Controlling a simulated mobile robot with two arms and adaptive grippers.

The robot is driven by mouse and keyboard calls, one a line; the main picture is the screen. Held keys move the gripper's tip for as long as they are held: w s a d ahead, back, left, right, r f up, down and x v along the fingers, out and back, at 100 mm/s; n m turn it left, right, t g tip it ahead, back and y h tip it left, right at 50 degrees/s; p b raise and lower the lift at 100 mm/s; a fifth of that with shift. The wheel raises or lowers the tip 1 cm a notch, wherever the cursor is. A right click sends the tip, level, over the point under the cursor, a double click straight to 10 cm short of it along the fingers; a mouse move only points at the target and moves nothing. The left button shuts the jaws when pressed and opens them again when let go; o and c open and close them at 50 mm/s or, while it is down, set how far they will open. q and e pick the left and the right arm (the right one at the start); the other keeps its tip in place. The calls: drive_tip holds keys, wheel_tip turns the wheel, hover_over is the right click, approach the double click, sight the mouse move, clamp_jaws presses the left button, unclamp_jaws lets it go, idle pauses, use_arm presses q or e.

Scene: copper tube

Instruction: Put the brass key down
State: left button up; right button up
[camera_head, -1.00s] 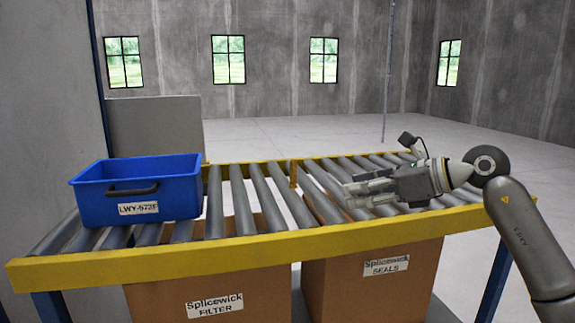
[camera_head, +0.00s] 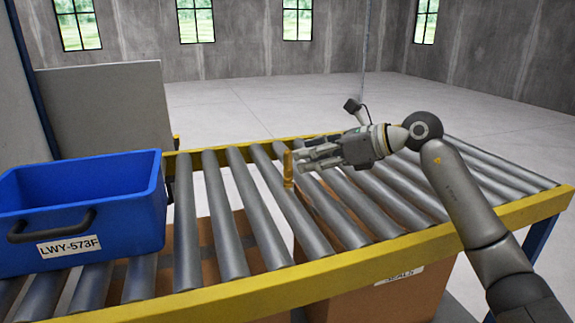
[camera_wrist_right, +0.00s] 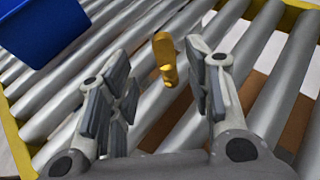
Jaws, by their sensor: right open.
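The brass key (camera_head: 288,169) stands upright among the rollers of the conveyor, near its far rail. In the right wrist view the key (camera_wrist_right: 165,58) shows between and slightly beyond the fingertips, nearer the right finger; I cannot tell whether it touches it. My right gripper (camera_head: 304,160) is open, just right of the key in the head view, with its fingers pointing left. Its spread fingers (camera_wrist_right: 157,60) also show in the wrist view, with nothing gripped. My left gripper is out of view.
A blue crate (camera_head: 95,165) labelled LWY-573F sits on the conveyor's left part. The yellow rail (camera_head: 250,288) edges the near side. A cardboard box (camera_head: 355,290) stands under the rollers. Bare rollers (camera_head: 225,205) lie between crate and key.

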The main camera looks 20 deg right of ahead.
sight(291, 159)
drive_tip(key=shift+x, duration=0.9)
drive_tip(key=p+x, duration=0.3)
drive_tip(key=x, duration=0.1)
drive_tip(key=shift+w+d+r, duration=0.1)
drive_tip(key=shift+w+d, duration=0.05)
drive_tip(key=shift+w, duration=0.1)
drive_tip(key=shift+w+a+f, duration=0.3)
drive_tip(key=shift+d, duration=0.15)
drive_tip(key=shift+c, duration=1.2)
clamp_jaws()
